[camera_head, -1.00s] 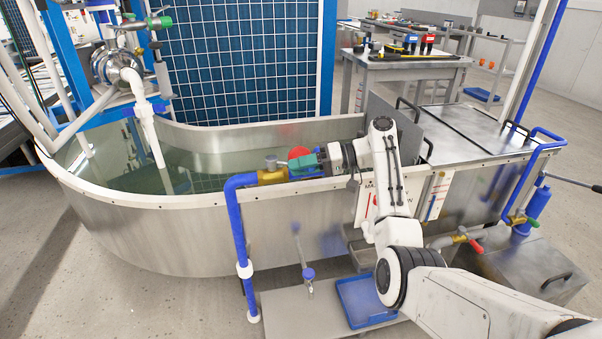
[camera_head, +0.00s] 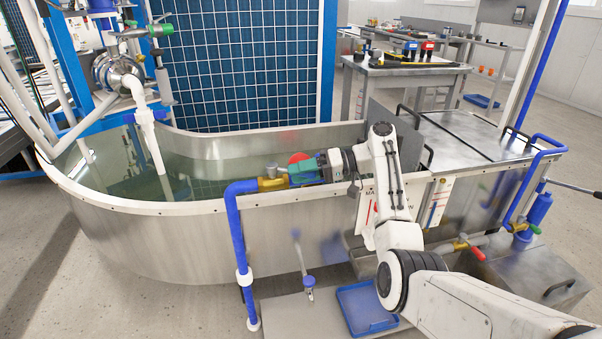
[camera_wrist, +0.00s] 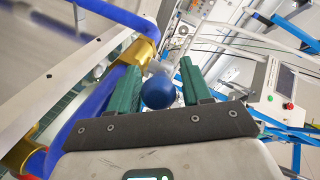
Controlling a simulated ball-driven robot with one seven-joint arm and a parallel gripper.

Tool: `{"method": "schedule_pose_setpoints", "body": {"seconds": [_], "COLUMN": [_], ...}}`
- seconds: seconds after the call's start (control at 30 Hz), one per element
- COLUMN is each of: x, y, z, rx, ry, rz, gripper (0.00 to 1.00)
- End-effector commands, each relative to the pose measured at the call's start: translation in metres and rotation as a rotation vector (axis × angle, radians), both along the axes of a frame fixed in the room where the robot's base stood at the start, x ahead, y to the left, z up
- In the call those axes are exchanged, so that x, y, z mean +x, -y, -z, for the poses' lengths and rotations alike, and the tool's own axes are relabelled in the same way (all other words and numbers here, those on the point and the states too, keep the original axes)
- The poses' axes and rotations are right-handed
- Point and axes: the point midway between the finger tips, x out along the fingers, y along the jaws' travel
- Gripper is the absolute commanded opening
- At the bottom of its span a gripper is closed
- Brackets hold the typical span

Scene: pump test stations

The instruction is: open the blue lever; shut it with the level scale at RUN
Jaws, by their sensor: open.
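My gripper (camera_head: 303,172), with green fingers, is at the tank's near rim, beside a brass valve (camera_head: 270,184) on a blue pipe. In the wrist view my gripper (camera_wrist: 153,88) is open, and a round blue knob (camera_wrist: 158,91) sits between its fingers. The knob looks like the end of the blue lever; its contact with the fingers cannot be told. The brass valve (camera_wrist: 140,52) is just beyond it. In the head view the lever is hidden by my gripper. A white scale-like strip (camera_head: 437,202) with red marks is on the tank's front; its reading is too small.
The tank (camera_head: 150,240) holds greenish water. A red disc (camera_head: 299,157) shows just behind my gripper. A blue tray (camera_head: 365,306) lies on a low platform below. A red-handled valve (camera_head: 476,252) is at the right. Floor at the front left is clear.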

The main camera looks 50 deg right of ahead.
Motion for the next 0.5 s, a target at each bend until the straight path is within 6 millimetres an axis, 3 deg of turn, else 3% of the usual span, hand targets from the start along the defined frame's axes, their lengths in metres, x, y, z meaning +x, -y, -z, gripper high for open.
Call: {"method": "schedule_pose_setpoints", "body": {"seconds": [0.17, 0.5], "x": [-0.009, -0.051], "y": [0.011, 0.056], "z": [-0.004, -0.018], "rx": [0.000, 0.001], "ry": [0.000, 0.000], "rz": [0.002, 0.003], "gripper": [0.48, 0.48]}}
